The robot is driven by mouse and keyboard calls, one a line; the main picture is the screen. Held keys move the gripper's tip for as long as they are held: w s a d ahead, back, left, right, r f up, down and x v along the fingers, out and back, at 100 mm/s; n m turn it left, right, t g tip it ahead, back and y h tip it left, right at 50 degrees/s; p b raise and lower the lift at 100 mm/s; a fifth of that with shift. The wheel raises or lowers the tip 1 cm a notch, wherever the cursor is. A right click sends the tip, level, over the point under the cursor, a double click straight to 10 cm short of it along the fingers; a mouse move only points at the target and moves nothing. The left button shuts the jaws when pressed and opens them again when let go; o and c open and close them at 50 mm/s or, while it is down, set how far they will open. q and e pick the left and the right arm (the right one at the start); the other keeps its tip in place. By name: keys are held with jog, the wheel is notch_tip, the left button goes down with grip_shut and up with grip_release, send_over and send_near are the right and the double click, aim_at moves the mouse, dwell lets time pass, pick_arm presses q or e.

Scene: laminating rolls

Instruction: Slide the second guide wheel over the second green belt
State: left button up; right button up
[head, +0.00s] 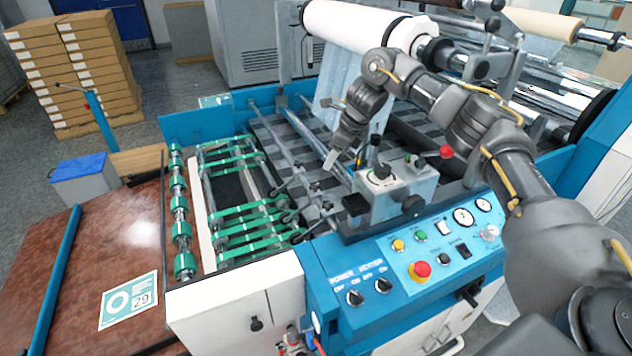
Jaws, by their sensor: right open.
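Several green belts (240,222) run across the feed section left of the machine's middle. Small dark guide wheels on short arms (291,217) stand near the right ends of these belts. I cannot tell for certain which wheel and which belt are the second ones. My right gripper (344,162) is open and empty. It hangs over the grey checkered bed, to the right of and above the belts and wheels, apart from them. My left gripper is not in view.
A control box with a red knob (399,186) stands just below and right of my right gripper. A white film roll (365,27) is behind it. A blue control panel (430,250) lies in front. A brown table (105,235) is at the left, mostly clear.

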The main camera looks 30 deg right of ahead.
aim_at(316, 184)
jog(key=p+x, duration=0.1)
jog(key=x, duration=0.4)
jog(key=p+x, duration=0.1)
jog(key=x, duration=0.4)
jog(key=shift+w, duration=0.25)
jog(key=shift+w+a+f+p, duration=0.15)
jog(key=shift+f+p, duration=0.2)
jog(key=shift+f, duration=0.25)
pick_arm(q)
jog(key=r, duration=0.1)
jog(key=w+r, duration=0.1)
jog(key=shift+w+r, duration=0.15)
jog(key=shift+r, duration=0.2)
pick_arm(e)
grip_shut()
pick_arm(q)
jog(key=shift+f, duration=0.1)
